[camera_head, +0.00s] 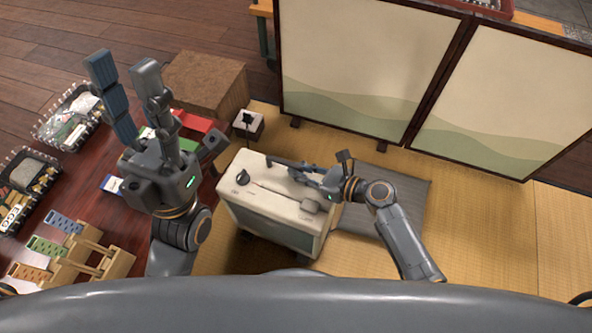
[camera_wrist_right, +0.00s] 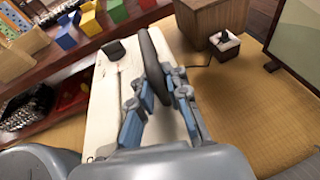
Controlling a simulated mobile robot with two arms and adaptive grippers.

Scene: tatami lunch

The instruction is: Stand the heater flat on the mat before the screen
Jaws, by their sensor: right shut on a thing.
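The heater (camera_head: 270,222) is a cream box with a dark knob on top, near the middle of the head view. It also shows in the right wrist view (camera_wrist_right: 105,82). My right gripper (camera_head: 290,172) is over its top and shut on its dark handle (camera_wrist_right: 152,60). The grey mat (camera_head: 405,200) lies on the tatami to the right of the heater, partly hidden by my right arm. The folding screen (camera_head: 365,65) stands behind the mat. My left gripper (camera_head: 125,80) is raised over the low table, fingers apart and empty.
A dark red low table (camera_head: 110,225) with bento boxes (camera_head: 70,115) and wooden racks (camera_head: 85,255) is on the left. A brown box (camera_head: 205,85) and a small white switch box (camera_head: 248,124) are behind the heater. Bare tatami (camera_head: 490,235) lies to the right.

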